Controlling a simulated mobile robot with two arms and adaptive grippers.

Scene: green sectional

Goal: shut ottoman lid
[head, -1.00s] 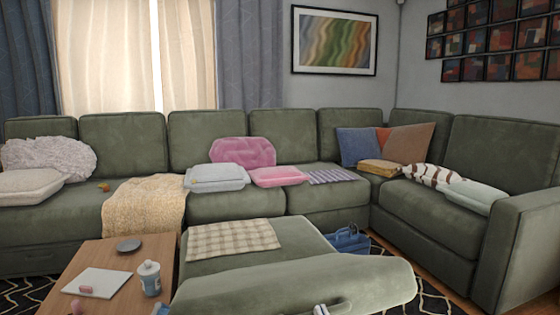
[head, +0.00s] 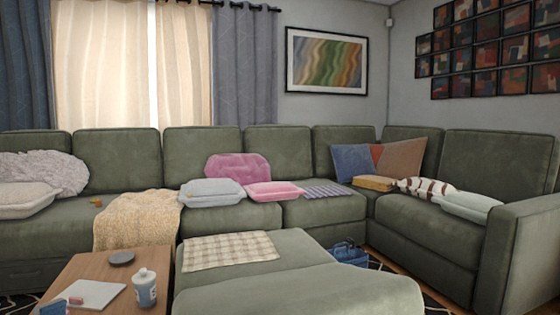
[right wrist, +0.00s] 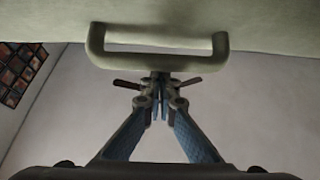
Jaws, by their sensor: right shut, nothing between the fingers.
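The green-grey ottoman (head: 300,287) fills the lower middle of the head view, with a checked cloth (head: 230,250) on its far part. Its near part slopes out of the bottom of the picture, so I cannot tell how far the lid is open. In the right wrist view, a pale bar handle (right wrist: 160,62) is fixed to a green-grey padded panel (right wrist: 200,18). My right gripper (right wrist: 160,85) is shut and empty, with its fingertips just below the handle bar; I cannot tell whether they touch it. My left gripper is not in view.
The green sectional (head: 300,212) runs behind and to the right. A blue basket (head: 350,254) sits in the gap at the right.

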